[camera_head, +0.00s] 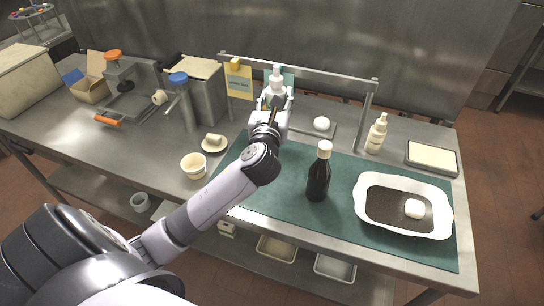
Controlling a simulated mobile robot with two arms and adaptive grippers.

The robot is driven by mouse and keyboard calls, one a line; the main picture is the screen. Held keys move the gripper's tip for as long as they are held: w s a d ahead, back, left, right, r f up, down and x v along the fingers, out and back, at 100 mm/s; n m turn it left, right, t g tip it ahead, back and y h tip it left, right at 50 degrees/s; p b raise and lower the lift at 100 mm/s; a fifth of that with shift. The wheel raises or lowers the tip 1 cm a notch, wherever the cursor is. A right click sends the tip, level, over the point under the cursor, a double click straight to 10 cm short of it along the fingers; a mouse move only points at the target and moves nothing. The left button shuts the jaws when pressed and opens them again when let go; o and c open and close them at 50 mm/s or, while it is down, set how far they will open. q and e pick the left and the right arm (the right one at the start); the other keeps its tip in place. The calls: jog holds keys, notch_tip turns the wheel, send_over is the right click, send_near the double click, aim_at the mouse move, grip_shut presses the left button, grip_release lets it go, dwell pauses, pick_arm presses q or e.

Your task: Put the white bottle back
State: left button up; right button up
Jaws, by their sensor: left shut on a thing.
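A white bottle (276,84) with a narrow white top stands upright in my left gripper (275,101), near the rail at the back of the steel table. The fingers are shut around it and hide its lower part, so I cannot tell whether its base touches the table. A teal card (289,76) on the rail is partly behind the bottle. A second pale bottle (376,134) with a nozzle stands at the back right, outside the rail's right post. My right gripper is not in view.
The steel rail (310,74) spans the back, with a yellow card (238,82) on it. A dark bottle (319,175) stands on the green mat (280,196), left of a white dish (437,187). A cream bowl (194,165) is left of my arm. A white round item (321,123) lies behind the mat.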

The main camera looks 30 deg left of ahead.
aim_at(273, 86)
pick_arm(q)
jog(key=shift+w+a+r+n+g+y, duration=0.3)
jog(key=shift+w+a+r+y, duration=0.1)
jog(key=shift+w+a+r, duration=0.7)
jog(key=shift+w+a+f, duration=0.15)
jog(key=shift+a+f, duration=0.1)
jog(key=shift+f, duration=0.05)
notch_tip(273, 86, down, 19)
jog(key=b, duration=0.4)
jog(key=shift+r, duration=0.2)
jog(key=shift+f, duration=0.3)
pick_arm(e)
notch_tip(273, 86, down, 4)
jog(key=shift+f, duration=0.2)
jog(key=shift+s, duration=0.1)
pick_arm(q)
jog(key=o, duration=1.3)
jog(key=shift+f, duration=0.15)
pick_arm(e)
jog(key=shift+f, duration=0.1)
